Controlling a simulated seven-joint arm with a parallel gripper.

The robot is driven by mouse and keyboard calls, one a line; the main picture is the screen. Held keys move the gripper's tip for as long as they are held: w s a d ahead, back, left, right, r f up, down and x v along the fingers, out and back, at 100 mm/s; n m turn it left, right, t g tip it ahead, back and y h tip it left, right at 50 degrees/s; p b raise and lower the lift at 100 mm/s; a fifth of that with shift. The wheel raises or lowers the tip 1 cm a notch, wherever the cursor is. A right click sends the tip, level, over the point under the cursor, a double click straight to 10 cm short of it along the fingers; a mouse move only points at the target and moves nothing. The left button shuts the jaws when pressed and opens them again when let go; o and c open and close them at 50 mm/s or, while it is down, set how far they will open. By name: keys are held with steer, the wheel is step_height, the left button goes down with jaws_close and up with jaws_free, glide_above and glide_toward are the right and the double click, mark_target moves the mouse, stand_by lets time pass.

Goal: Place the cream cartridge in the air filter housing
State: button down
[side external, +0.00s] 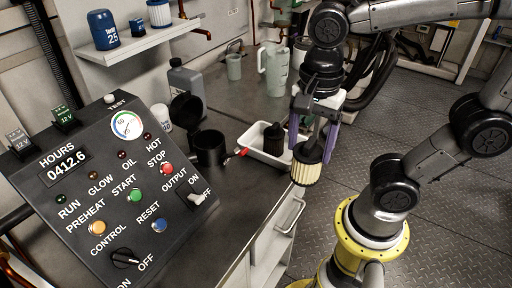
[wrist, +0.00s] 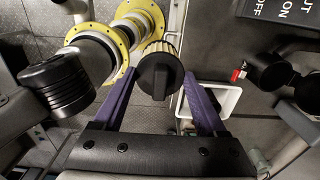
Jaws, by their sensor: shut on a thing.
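The cream cartridge (side external: 306,174) is a pleated cylinder with a black cap. My gripper (side external: 314,148) is shut on it with purple fingers and holds it upright beyond the bench's right edge, in front of the white tray. The wrist view shows its black cap with a raised bar (wrist: 160,76) between the fingertips (wrist: 159,82). A black open round cup (side external: 210,148), which looks like the air filter housing, stands on the bench left of the gripper, apart from the cartridge. A round black lid-like part (side external: 187,108) stands behind it. The housing's inside is dark.
A white tray (side external: 256,152) holding a black item (side external: 273,138) lies between the housing and the gripper. A small red piece (side external: 243,152) is beside the housing. The control panel (side external: 108,190) stands front left. A grey bottle (side external: 186,82) and jug (side external: 273,70) stand behind.

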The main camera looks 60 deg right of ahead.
steer(key=shift+s, duration=0.15)
steer(key=w+a+r+m, duration=0.1)
steer(key=w+r+m, duration=0.4)
steer(key=w+r, duration=0.55)
steer(key=m, duration=0.4)
glide_above(207, 131)
steer(key=s+a, duration=0.3)
step_height(207, 131, down, 4)
steer(key=shift+s+f, duration=0.1)
steer(key=shift+f, duration=9.25)
steer(key=shift+f, duration=0.15)
